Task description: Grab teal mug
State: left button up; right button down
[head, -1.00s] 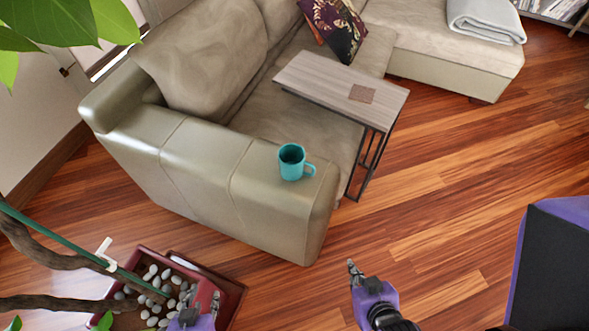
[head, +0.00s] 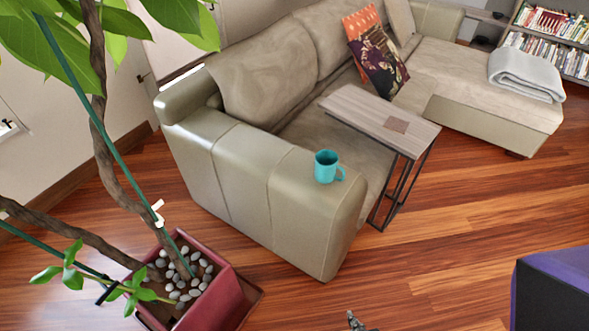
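The teal mug (head: 326,167) stands upright on the near armrest of the beige sofa (head: 238,190), with its handle to the right. Nothing touches it. Only the tip of one gripper, apparently my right gripper (head: 354,321), shows at the bottom edge, well below the mug in the picture and apart from it. Most of that gripper is cut off, so its opening cannot be judged. My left gripper is not in view.
A potted plant (head: 222,290) with pebbles and tall stems stands at the lower left. A narrow side table (head: 372,110) stands over the sofa seat, right of the mug. Wooden floor (head: 440,240) is clear in front. A black and purple block (head: 550,290) fills the lower right.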

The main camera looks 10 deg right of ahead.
aim_at(326, 161)
jog(key=l+u, duration=0.2)
jog(key=u, duration=0.3)
jog(key=l+u, duration=0.25)
jog(key=u, duration=0.25)
jog(key=k+l, duration=0.1)
jog(key=l, duration=0.6)
jog(key=k+l, duration=0.1)
jog(key=l, duration=0.65)
jog(key=k+l, duration=0.1)
jog(key=l, duration=0.6)
